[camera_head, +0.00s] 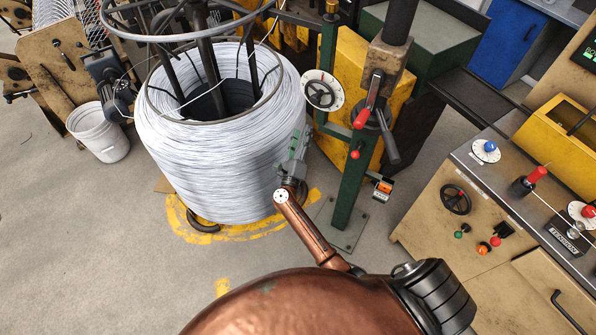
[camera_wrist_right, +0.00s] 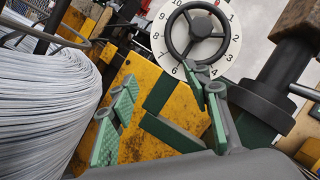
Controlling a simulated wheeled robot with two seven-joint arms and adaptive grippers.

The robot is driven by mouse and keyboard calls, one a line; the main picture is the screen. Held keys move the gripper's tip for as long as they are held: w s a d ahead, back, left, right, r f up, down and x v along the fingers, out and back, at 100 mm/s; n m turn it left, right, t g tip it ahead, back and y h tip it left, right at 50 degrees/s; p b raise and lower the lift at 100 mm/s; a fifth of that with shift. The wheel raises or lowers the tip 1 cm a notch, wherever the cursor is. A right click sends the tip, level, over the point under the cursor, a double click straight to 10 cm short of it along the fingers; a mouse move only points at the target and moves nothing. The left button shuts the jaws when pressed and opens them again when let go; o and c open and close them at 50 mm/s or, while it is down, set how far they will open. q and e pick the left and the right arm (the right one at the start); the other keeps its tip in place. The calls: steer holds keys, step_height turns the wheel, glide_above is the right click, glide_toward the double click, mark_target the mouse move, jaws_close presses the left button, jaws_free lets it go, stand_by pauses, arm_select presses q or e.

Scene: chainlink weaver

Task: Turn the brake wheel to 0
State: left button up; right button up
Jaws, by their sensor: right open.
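The brake wheel (camera_head: 323,91) is a small dark handwheel on a white numbered dial, mounted on the green post beside the wire coil. In the right wrist view the wheel (camera_wrist_right: 196,31) has three spokes and a dark rim. Numbers ring its dial, with a red 0 near the top; the wheel's exact setting is unclear. My right gripper (camera_head: 299,142) is below and left of the wheel, close to the coil's right side. In the wrist view its green-padded fingers (camera_wrist_right: 163,108) are apart and empty, below the wheel and not around it. My left gripper is out of view.
The big wire coil (camera_head: 210,165) stands close left of my right gripper. A red-knobbed lever (camera_head: 367,108) sits right of the wheel on the green post (camera_head: 349,195). A yellow panel (camera_head: 345,65) is behind. A control cabinet (camera_head: 440,225) stands at right.

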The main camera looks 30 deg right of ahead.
steer(key=s+a+f+n+t+y+p, duration=0.1)
steer(key=s+a+f+n+y, duration=0.1)
steer(key=f+n+y, duration=0.2)
steer(key=s+a+f+n+t+y+p, duration=0.1)
steer(key=f+n+y, duration=0.3)
steer(key=f+n, duration=0.6)
steer(key=shift+s+a+f+n+y, duration=0.3)
steer(key=shift+s+a+f+n, duration=0.15)
steer(key=shift+f, duration=1.05)
steer(key=shift+w, duration=0.1)
steer(key=s+a+f+n+g+y, duration=0.1)
steer(key=s+f+n+g+y, duration=0.4)
steer(key=s+f, duration=0.85)
steer(key=s+a+f+n+g+y, duration=0.1)
steer(key=s+a+f+n+g, duration=0.15)
steer(key=s+f+n, duration=1.05)
steer(key=s+d+f+n+g, duration=0.1)
steer(key=s+f+g, duration=0.2)
steer(key=s, duration=0.8)
steer(key=s+d+f+n+g, duration=0.1)
steer(key=s+d+f+g, duration=0.1)
steer(key=s+f, duration=0.6)
steer(key=s+d+f+n+g, duration=0.1)
steer(key=s+f+g, duration=0.3)
steer(key=s, duration=1.2)
step_height(320, 180, down, 2)
steer(key=shift+d+f+h, duration=0.2)
steer(key=shift+h, duration=0.1)
steer(key=shift+g, duration=0.25)
